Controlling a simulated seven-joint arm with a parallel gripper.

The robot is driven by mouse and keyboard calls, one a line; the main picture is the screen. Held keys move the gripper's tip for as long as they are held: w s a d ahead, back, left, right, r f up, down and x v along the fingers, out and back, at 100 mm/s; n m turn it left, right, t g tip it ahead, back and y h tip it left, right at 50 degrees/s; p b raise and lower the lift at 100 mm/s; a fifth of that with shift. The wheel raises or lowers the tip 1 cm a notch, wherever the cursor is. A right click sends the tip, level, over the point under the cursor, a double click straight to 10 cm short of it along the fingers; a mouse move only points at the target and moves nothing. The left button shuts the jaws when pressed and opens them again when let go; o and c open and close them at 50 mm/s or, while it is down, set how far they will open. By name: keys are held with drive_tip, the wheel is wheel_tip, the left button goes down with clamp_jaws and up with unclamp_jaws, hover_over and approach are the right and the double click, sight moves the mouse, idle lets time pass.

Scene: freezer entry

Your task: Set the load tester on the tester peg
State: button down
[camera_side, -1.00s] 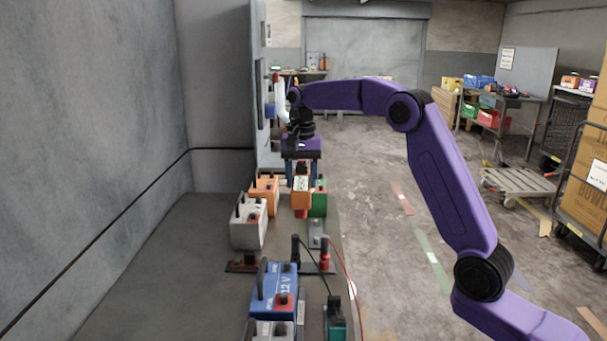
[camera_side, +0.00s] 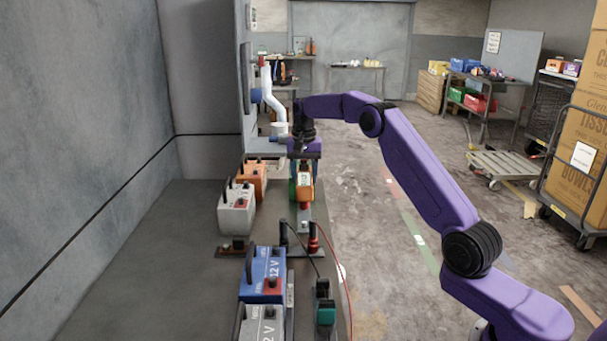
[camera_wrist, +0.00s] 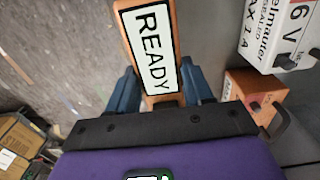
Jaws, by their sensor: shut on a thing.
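The load tester is an orange slab with a white READY label (camera_side: 304,183). My gripper (camera_side: 303,166) is shut on it and holds it below the purple wrist, label toward the side camera. In the wrist view, the tester (camera_wrist: 174,48) stands out between the blue fingers of my gripper (camera_wrist: 158,95). Its red lower end is just above or in front of a narrow grey plate (camera_side: 303,220) on the bench; contact cannot be told. I cannot clearly make out the tester peg; the tester may hide it.
A grey battery (camera_side: 236,212) and an orange battery (camera_side: 253,176) stand left of the tester. A green one is mostly hidden behind it. Nearer are black and red posts (camera_side: 313,238) with wires, a blue 12 V battery (camera_side: 262,272) and a teal device (camera_side: 325,314).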

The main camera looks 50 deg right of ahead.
sight(303, 176)
drive_tip(key=shift+f, duration=1.95)
drive_tip(key=shift+f, duration=1.45)
idle(0.5)
drive_tip(key=shift+c, duration=1.9)
unclamp_jaws()
wheel_tip(303, 176, up, 12)
drive_tip(key=shift+r, duration=0.1)
drive_tip(key=shift+a, duration=0.15)
